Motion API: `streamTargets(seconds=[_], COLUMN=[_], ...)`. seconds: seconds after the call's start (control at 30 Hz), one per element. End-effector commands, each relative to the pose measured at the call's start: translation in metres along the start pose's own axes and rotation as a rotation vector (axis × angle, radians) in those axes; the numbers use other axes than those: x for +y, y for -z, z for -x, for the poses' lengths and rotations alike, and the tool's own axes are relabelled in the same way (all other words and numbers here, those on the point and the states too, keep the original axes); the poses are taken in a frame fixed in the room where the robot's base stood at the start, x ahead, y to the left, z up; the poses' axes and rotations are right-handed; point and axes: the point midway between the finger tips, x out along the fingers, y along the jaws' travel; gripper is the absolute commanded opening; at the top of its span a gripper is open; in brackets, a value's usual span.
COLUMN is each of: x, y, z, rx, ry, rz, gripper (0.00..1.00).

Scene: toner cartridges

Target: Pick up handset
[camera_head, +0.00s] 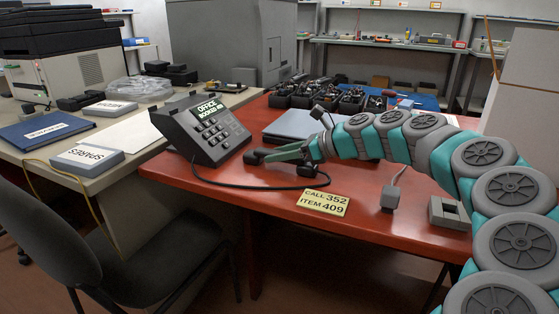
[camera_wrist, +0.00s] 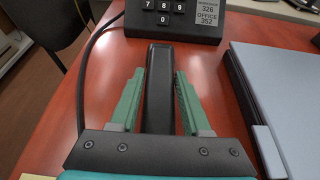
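The black handset (camera_wrist: 159,58) lies lengthwise on the red table, between the green fingers of my gripper (camera_wrist: 160,73) in the wrist view. Narrow gaps show on both sides, so the fingers are open around it and not closed on it. Its near part is hidden by my gripper's body. In the head view, the handset's rounded end (camera_head: 253,157) shows just past my gripper (camera_head: 283,153). The grey desk phone base (camera_head: 205,130) with its keypad and "OFFICE" display stands to the left, joined to a black cord.
A blue-grey laptop-like slab (camera_head: 293,124) lies close behind my gripper, to the right in the wrist view. A yellow note (camera_head: 323,202) reads "CALL 352 ITEM 409". Black bins (camera_head: 350,102) stand behind. The black cord (camera_head: 222,184) loops in front of the phone.

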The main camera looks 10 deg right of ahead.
Motion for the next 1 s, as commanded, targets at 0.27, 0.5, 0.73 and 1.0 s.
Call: streamTargets(seconds=[0.27,0.5,0.73,1.0], x=[0.0,0.0,-0.0001,-0.0003], y=[0.0,0.0,-0.0002,-0.0058], z=[0.0001,0.0001,0.0002,0.0027], rx=[0.0,0.0,0.0,0.0], ry=[0.0,0.0,0.0,0.0], rz=[0.0,0.0,0.0,0.001], gripper=[0.14,0.0,0.0,0.0])
